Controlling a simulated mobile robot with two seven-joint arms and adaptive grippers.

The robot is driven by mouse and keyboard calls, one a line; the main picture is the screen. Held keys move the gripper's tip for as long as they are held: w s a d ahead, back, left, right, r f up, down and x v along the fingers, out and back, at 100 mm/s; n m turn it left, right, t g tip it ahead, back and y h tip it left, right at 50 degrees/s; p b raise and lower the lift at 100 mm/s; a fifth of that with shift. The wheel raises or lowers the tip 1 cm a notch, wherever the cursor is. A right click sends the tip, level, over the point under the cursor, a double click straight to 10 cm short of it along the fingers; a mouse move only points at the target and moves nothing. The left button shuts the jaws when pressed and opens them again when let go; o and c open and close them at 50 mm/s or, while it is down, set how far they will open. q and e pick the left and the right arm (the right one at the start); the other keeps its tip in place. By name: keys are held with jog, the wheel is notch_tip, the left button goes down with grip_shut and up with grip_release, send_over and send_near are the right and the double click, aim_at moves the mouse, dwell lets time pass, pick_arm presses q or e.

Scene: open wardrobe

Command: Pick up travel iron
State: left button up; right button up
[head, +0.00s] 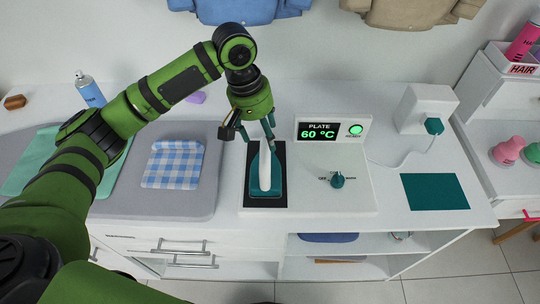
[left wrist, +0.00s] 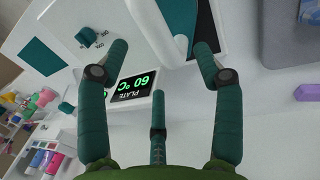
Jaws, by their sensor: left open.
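The travel iron (head: 265,170) is teal with a white handle and rests on a black plate (head: 267,200) at the left of the white heating station. My left gripper (head: 262,132) is directly over the back end of the iron, its teal fingers pointing down. In the left wrist view, the fingers are open, and the iron's white handle (left wrist: 157,25) shows ahead between the fingertips. I cannot tell whether a finger touches the iron. My right gripper is not in view.
The station's display (head: 319,132) reads PLATE 60 °C with a green light, and a teal knob (head: 337,180) sits below it. A blue checked cloth (head: 173,164) lies on the grey pad at left. A teal mat (head: 435,191) lies at right.

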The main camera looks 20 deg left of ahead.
aim_at(268, 149)
pick_arm(q)
jog(key=f, duration=0.1)
jog(key=s+d+f+p, duration=0.1)
jog(key=shift+s+f, duration=0.2)
jog(key=shift+f, duration=0.1)
jog(key=shift+w+d+f+p, duration=0.1)
jog(key=shift+f+p, duration=0.1)
jog(key=shift+f, duration=0.45)
jog(key=shift+w+d+f+p, duration=0.1)
jog(key=shift+f+p, duration=0.05)
jog(key=shift+f, duration=0.9)
jog(key=c, duration=0.7)
jog(key=shift+d, duration=0.1)
jog(key=c, duration=0.6)
jog(key=shift+o, duration=0.2)
jog(key=shift+w+r, duration=0.1)
jog(key=shift+r, duration=0.1)
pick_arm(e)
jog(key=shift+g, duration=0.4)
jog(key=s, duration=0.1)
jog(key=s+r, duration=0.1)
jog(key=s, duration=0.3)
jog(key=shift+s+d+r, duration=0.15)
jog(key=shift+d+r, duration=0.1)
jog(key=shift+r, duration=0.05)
